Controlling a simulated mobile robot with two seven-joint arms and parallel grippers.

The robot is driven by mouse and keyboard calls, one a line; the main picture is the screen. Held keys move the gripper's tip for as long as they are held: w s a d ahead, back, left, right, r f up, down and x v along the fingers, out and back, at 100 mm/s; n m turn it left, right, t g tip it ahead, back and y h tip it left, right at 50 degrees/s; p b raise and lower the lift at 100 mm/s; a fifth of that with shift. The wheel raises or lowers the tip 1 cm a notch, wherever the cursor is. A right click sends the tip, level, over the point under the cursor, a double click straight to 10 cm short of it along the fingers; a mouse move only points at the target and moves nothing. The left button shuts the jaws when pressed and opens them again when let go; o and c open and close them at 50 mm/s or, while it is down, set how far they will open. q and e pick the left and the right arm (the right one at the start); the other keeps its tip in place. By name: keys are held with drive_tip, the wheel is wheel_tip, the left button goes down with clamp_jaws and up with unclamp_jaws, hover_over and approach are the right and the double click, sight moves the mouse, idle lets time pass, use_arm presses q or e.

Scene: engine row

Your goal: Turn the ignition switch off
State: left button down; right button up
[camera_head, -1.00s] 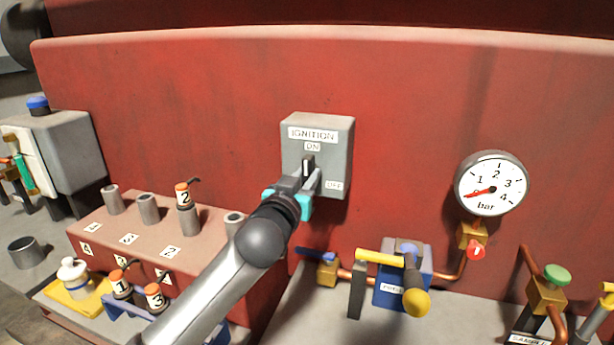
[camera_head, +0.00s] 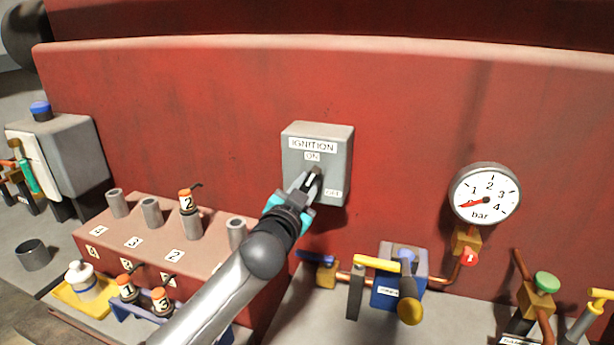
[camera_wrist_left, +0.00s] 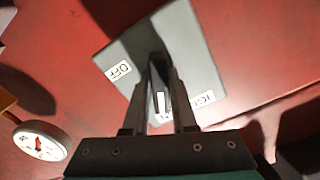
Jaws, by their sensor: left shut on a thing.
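The grey ignition box (camera_head: 342,150) is on the red engine wall, with an ON label (camera_head: 312,156) at the top and an OFF label (camera_head: 333,193) at the lower right. My left gripper (camera_head: 313,183) is shut on the dark switch knob in front of the box. The fingers hide most of the knob in the head view. In the left wrist view, the box (camera_wrist_left: 195,50) and OFF label (camera_wrist_left: 118,72) show beyond my fingers (camera_wrist_left: 160,75). A white mark (camera_wrist_left: 161,102) between the fingers lies on the side toward the IGNITION label (camera_wrist_left: 207,100). My right gripper is out of view.
A pressure gauge (camera_head: 485,194) is to the right. A blue valve block (camera_head: 386,292) with a yellow handle (camera_head: 377,263) stands below the box. At left are a plug block (camera_head: 205,217) with tubes and a yellow tray (camera_head: 72,304). The wall around the box is clear.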

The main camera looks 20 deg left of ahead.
use_arm(q)
drive_tip(key=m+p, duration=0.3)
drive_tip(key=m, duration=0.3)
drive_tip(key=shift+r+m+p, duration=0.1)
drive_tip(key=shift+m+p, duration=0.2)
drive_tip(key=shift+p, duration=0.05)
drive_tip(key=m+p, duration=0.1)
drive_tip(key=m, duration=0.2)
drive_tip(key=shift+m+p, duration=0.75)
drive_tip(key=shift+m, duration=0.85)
drive_tip(key=c, duration=0.7)
unclamp_jaws()
drive_tip(key=s, duration=1)
drive_tip(key=s+b, duration=0.1)
drive_tip(key=s, duration=0.4)
drive_tip(key=shift+s+a, duration=0.1)
drive_tip(key=shift+a, duration=0.15)
